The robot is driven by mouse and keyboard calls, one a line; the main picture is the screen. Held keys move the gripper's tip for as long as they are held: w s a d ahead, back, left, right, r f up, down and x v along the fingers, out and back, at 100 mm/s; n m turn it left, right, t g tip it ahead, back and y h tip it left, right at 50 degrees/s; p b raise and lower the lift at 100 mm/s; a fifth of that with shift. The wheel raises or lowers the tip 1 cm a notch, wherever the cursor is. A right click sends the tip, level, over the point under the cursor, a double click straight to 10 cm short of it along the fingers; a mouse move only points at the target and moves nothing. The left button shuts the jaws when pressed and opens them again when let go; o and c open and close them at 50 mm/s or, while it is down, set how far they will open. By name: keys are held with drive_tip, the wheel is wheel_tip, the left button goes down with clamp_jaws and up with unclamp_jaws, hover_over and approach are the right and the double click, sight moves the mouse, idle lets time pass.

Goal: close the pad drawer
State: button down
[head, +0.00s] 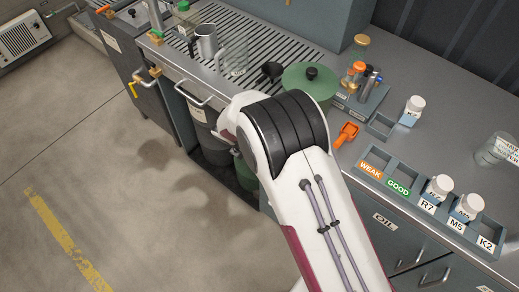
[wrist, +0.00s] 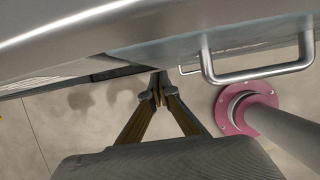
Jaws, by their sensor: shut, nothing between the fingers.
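My gripper (wrist: 160,88) shows in the wrist view with its two fingertips together and nothing between them. It is below a long metal edge (wrist: 95,38), with the concrete floor behind it. A metal bar handle (wrist: 265,72) is to the right of the fingertips, apart from them. I cannot tell whether either handle is the pad drawer's. In the head view my arm hides the gripper and part of the cabinet front. No pad drawer label is readable, and how far it stands open cannot be told.
The cabinet front has an OIL label (head: 384,221). The counter holds a green lidded pot (head: 308,88), a glass beaker (head: 234,60), an orange scoop (head: 346,134), and a slotted rack (head: 409,182) with white jars. The floor (head: 110,150) at left is clear.

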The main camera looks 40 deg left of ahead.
drive_tip(key=s+f+v, duration=0.1)
drive_tip(key=s+v, duration=0.1)
drive_tip(key=v, duration=0.9)
drive_tip(key=shift+s, duration=0.15)
idle(0.7)
drive_tip(key=s+d+r+m, duration=0.2)
drive_tip(key=d+r+m, duration=0.8)
drive_tip(key=d, duration=0.7)
drive_tip(key=s+d+r+m, duration=0.2)
drive_tip(key=d+r+m, duration=0.7)
drive_tip(key=d+m, duration=0.5)
drive_tip(key=s+d+r+m+t, duration=0.1)
drive_tip(key=d+r+m, duration=0.9)
drive_tip(key=d, duration=1.2)
drive_tip(key=shift+s+r+m, duration=0.35)
drive_tip(key=shift+s+m, duration=0.2)
drive_tip(key=shift+m, duration=0.45)
